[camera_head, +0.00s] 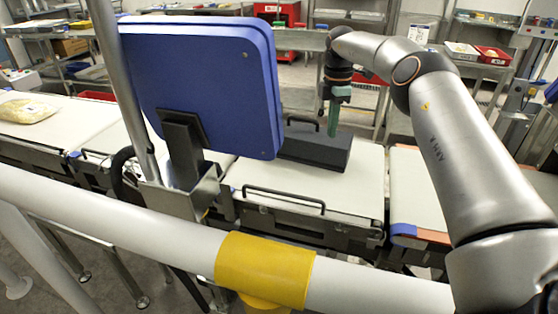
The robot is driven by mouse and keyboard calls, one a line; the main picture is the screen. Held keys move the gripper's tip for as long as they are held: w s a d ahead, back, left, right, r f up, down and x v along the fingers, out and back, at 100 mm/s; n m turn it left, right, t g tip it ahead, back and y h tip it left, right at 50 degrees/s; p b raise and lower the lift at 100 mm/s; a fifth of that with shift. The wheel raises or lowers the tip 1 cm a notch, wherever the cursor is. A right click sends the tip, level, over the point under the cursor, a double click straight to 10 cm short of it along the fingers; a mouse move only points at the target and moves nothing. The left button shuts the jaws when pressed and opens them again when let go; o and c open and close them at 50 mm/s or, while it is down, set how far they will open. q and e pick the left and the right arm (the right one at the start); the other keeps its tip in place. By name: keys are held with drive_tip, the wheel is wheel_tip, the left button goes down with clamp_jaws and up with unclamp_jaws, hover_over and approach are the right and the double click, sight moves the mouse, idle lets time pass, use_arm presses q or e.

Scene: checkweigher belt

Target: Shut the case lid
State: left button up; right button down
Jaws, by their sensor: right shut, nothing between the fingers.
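A dark grey case (325,150) lies on the white belt (340,192) behind the blue panel, which hides its left part. Its visible top looks flat, but I cannot tell whether the lid is fully down. My right gripper (334,132) points down at the far right part of the case, with its green fingers shut and empty. The fingertips appear at or just behind the case's top; contact is unclear. My left gripper is not in view.
A large blue panel (205,80) on a post stands in front of the belt. A white rail with a yellow sleeve (265,270) crosses the foreground. A tan bag (25,110) lies on the belt at far left. Shelves and red bins (283,45) stand behind.

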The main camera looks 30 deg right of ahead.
use_arm(q)
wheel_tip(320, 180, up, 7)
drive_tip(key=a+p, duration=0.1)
drive_tip(key=p, duration=0.5)
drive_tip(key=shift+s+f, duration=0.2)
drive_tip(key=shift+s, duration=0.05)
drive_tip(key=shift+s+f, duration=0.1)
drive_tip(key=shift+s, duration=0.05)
